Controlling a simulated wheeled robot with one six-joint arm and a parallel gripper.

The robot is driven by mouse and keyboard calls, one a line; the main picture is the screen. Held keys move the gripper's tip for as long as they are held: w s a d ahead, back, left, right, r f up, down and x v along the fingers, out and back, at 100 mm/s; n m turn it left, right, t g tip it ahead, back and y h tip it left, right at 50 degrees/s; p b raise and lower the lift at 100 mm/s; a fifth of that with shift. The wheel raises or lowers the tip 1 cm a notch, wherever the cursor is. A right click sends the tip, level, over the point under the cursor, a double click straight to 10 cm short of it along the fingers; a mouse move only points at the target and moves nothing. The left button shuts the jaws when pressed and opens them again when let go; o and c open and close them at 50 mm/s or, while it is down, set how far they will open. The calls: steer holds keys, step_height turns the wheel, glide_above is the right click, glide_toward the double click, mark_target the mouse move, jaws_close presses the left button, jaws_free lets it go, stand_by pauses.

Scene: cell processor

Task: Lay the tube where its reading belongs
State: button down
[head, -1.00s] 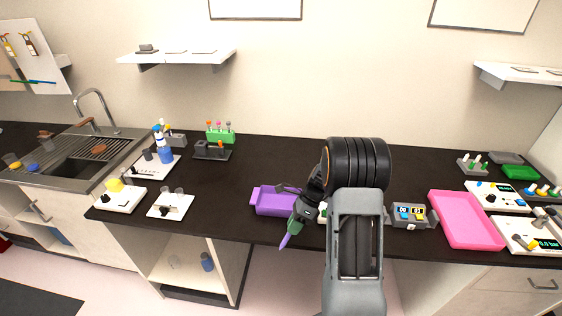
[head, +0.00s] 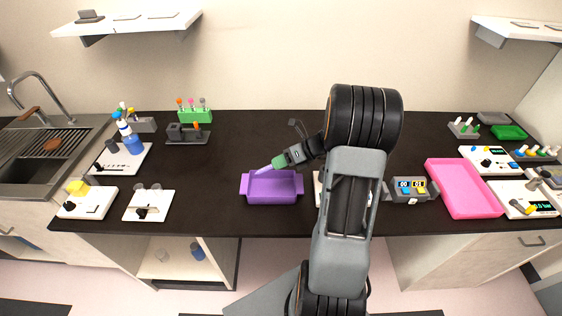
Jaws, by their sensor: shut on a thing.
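My gripper (head: 284,161) is shut on a slim tube (head: 262,170), with a green part at the jaws and a pale purple end. The tube slants down to the left over the back left rim of the purple tray (head: 272,197). I cannot tell whether it touches the rim. The purple tray looks empty. A pink tray (head: 462,190) lies at the right and looks empty. A small grey box with two displays and blue and yellow buttons (head: 411,189) stands between them. White devices with dark displays (head: 528,199) stand at the far right.
My arm hides part of a white device right of the purple tray. A green rack of tubes (head: 195,115) and a grey holder (head: 188,134) stand at the back left. A small green tray (head: 508,132) is at the back right.

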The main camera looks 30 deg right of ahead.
steer(key=b, duration=0.4)
glide_above(281, 191)
step_height(281, 191, down, 5)
steer(key=shift+w+f+b, duration=0.1)
steer(key=shift+f+b, duration=0.55)
steer(key=shift+f, duration=0.75)
steer(key=c, duration=0.9)
jaws_free()
steer(key=shift+o, duration=0.2)
steer(key=v, duration=1.4)
steer(key=shift+b, duration=0.45)
steer(key=shift+w, duration=0.15)
